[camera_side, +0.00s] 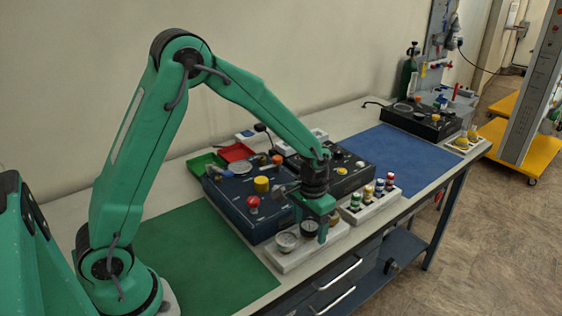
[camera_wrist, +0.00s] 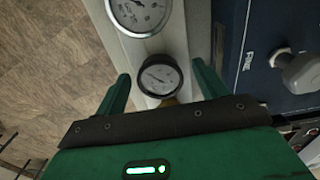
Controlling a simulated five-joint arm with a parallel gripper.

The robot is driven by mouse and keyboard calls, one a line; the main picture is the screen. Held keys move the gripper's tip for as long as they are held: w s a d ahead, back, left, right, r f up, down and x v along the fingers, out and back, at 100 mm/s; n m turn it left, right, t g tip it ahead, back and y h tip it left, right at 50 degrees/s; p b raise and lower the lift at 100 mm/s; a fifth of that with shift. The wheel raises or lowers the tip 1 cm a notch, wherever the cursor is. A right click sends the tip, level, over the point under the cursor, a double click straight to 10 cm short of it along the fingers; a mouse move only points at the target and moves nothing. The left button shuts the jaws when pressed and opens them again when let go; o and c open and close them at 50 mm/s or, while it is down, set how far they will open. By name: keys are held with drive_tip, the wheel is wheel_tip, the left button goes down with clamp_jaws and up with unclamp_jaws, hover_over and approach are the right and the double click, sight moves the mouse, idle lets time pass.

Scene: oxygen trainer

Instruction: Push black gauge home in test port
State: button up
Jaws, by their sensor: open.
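The black gauge (camera_wrist: 160,77), with a black rim and pale dial, sits upright at the white rack. In the wrist view it lies between the two green fingers of my gripper (camera_wrist: 161,80), with a gap on each side. In the side view my gripper (camera_side: 314,224) is low over the rack, pointing down, open around the black gauge (camera_side: 309,229). A silver-rimmed gauge (camera_wrist: 138,12) sits beside it and also shows in the side view (camera_side: 286,240). I cannot pick out the test port with certainty; the dark blue panel box (camera_side: 228,196) carries several fittings.
The white rack (camera_side: 285,262) stands at the bench's front edge. A white block with several coloured cylinders (camera_side: 368,205) is to its right. A black panel box (camera_side: 350,172) and red tray (camera_side: 236,152) stand behind. The green mat (camera_side: 185,250) and blue mat (camera_side: 405,155) have free room.

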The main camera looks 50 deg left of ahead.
drive_tip(key=shift+f, duration=0.5)
drive_tip(key=c, duration=1.2)
